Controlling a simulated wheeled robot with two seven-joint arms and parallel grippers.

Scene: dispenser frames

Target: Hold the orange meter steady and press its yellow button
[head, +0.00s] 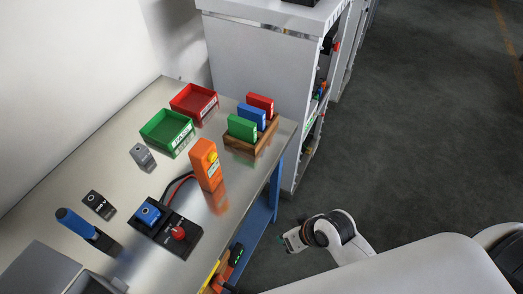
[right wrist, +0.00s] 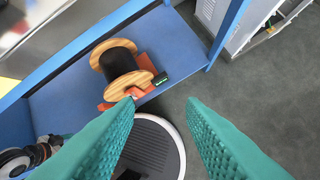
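The orange meter (head: 207,172) stands upright on the metal workbench in the head view, near its right edge. Its yellow button (head: 212,157) shows near the top of its face. My right gripper (head: 290,240) is off the bench's right side, over the floor and apart from the meter. In the right wrist view the two teal fingers of my right gripper (right wrist: 162,128) are spread wide with nothing held between them. The meter is not visible in the right wrist view. My left gripper is not in view.
Near the meter are a wooden rack (head: 252,143) with colored blocks, a green bin (head: 168,132), a red bin (head: 195,102), and a black box (head: 165,228) with a red knob. A cable spool (right wrist: 119,62) lies on the blue lower shelf (right wrist: 180,45).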

